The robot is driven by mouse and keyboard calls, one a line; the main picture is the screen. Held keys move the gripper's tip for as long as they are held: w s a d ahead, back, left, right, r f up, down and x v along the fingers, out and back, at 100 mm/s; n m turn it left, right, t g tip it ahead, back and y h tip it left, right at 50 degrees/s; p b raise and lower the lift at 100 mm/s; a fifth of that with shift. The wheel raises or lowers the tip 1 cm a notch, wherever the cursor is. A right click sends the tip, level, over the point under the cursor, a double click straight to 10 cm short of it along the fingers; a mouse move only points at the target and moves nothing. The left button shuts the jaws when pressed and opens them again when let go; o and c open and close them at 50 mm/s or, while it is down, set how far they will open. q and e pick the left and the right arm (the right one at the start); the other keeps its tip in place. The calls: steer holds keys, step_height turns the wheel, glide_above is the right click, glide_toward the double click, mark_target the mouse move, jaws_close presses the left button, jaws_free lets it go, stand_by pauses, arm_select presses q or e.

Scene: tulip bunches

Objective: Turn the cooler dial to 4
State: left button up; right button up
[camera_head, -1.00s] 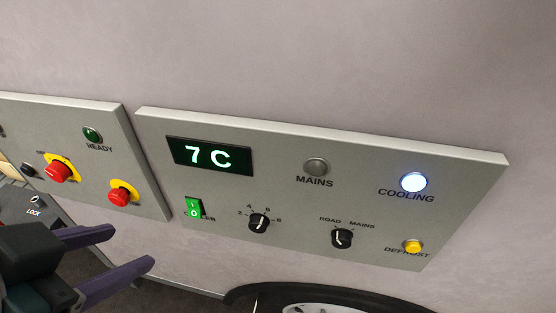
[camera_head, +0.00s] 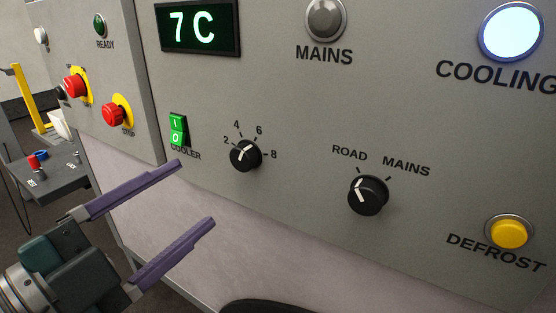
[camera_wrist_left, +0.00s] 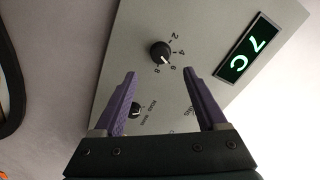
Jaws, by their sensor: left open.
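The cooler dial (camera_head: 245,155) is a round black knob with a white pointer line, on the grey panel among the marks 2, 4, 6 and 8. Its pointer appears to aim near 6. It also shows in the left wrist view (camera_wrist_left: 160,52), just beyond the fingertips and between their lines. My left gripper (camera_head: 195,192) is open and empty, its purple fingers left of and below the dial in the head view, apart from it. The same gripper (camera_wrist_left: 160,74) spans the bottom of the wrist view. My right gripper is not in view.
The display (camera_head: 198,27) reads 7C. A green cooler switch (camera_head: 178,130) is left of the dial; a ROAD/MAINS knob (camera_head: 368,194) is to its right. A yellow DEFROST button (camera_head: 509,233) and lit COOLING lamp (camera_head: 511,32) are further right. Red buttons (camera_head: 114,115) sit on the left panel.

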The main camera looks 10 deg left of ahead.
mark_target(239, 161)
arm_select(q)
steer(key=x, duration=0.8)
steer(key=shift+w+d, duration=0.15)
steer(key=shift+w, duration=0.25)
jaws_close()
